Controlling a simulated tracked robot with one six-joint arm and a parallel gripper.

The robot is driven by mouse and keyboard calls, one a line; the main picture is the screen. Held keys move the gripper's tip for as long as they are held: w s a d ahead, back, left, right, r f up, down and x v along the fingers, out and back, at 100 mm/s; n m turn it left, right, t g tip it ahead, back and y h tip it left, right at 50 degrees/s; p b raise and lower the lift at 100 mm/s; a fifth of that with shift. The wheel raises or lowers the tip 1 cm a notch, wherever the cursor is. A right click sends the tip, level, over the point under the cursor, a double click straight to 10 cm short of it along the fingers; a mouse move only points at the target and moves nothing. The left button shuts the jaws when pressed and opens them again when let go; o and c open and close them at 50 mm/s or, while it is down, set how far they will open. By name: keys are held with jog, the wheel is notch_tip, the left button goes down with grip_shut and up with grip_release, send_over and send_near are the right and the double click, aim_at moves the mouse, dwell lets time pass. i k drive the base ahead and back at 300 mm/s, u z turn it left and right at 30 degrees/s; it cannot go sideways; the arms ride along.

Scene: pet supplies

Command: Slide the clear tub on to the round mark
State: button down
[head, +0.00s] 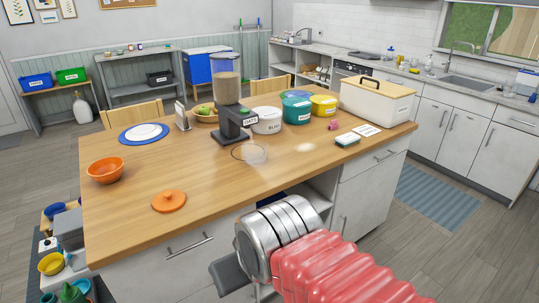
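A small clear tub (256,154) stands on the wooden table, in front of the dispenser. A thin dark round mark (234,153) shows on the table at the tub's left side. The tub appears to overlap part of it, and its right part is hard to make out through the tub. My gripper (229,276) is low in the picture, in front of the table's near side and well apart from the tub. Only a dark grey part of it shows beyond the silver wrist, and I cannot see whether the fingers are apart.
The table (200,185) is clear between the tub and its front edge. The grey dispenser (231,120) stands just behind the tub, with a white tub (267,127) and a teal tub (296,118) to its right. An orange lid (169,201) and orange bowl (104,170) lie left.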

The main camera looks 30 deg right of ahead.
aim_at(256, 153)
jog(key=i, duration=0.9)
jog(key=u, duration=0.05)
